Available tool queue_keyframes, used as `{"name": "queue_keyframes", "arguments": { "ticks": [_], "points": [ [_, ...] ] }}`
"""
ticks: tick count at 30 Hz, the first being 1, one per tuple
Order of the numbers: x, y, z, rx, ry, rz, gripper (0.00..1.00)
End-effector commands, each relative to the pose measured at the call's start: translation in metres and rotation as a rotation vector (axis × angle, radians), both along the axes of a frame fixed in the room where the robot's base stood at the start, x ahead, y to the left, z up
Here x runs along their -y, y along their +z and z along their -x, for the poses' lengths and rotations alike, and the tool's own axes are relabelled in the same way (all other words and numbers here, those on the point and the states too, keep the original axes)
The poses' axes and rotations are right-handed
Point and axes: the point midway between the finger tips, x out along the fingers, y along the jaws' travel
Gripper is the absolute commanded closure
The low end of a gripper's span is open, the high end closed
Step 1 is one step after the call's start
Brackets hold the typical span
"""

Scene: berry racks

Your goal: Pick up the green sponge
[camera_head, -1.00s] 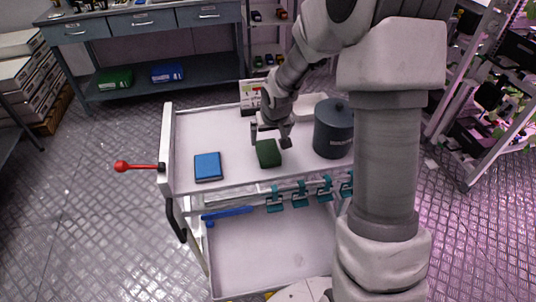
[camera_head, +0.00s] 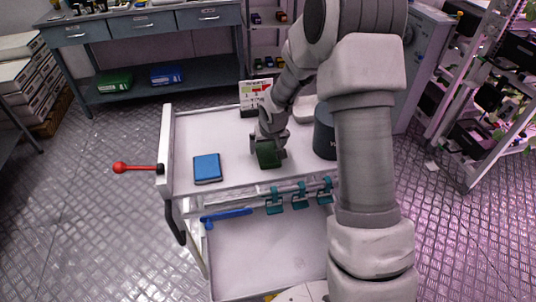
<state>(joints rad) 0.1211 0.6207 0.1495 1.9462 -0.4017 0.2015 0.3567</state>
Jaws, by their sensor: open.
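The green sponge (camera_head: 267,157) is a small dark green block on the white top of the cart (camera_head: 222,131). My gripper (camera_head: 268,153) is lowered over it from behind, with a finger on its left and right sides. The jaws are open around the sponge, and it rests on the cart top. Whether the fingers touch it cannot be told. My gripper hides part of its upper edge.
A blue sponge (camera_head: 207,168) lies left of the green one. A dark grey canister (camera_head: 323,138) stands to the right, partly behind my arm. A small sign (camera_head: 254,93) stands at the back. Teal clips (camera_head: 299,199) hang on the front rail.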

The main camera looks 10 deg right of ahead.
Motion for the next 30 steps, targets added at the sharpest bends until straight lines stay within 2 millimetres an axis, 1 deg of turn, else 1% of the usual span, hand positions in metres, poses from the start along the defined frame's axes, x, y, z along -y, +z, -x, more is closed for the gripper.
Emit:
{"name": "queue_keyframes", "arguments": {
  "ticks": [12, 22, 23, 24, 26, 30],
  "points": [
    [0.0001, -0.0047, 0.0001, 0.000, 0.000, 0.000, 0.00],
    [0.0001, -0.0046, 0.0001, 0.000, 0.000, 0.000, 0.00],
    [0.0001, -0.0046, 0.0001, 0.000, 0.000, 0.000, 0.04],
    [0.0001, -0.0047, 0.0001, 0.000, 0.000, 0.000, 0.11],
    [0.0001, -0.0047, 0.0001, 0.000, 0.000, 0.000, 0.22],
    [0.0001, -0.0047, 0.0002, 0.000, 0.000, 0.000, 0.47]
  ]
}}
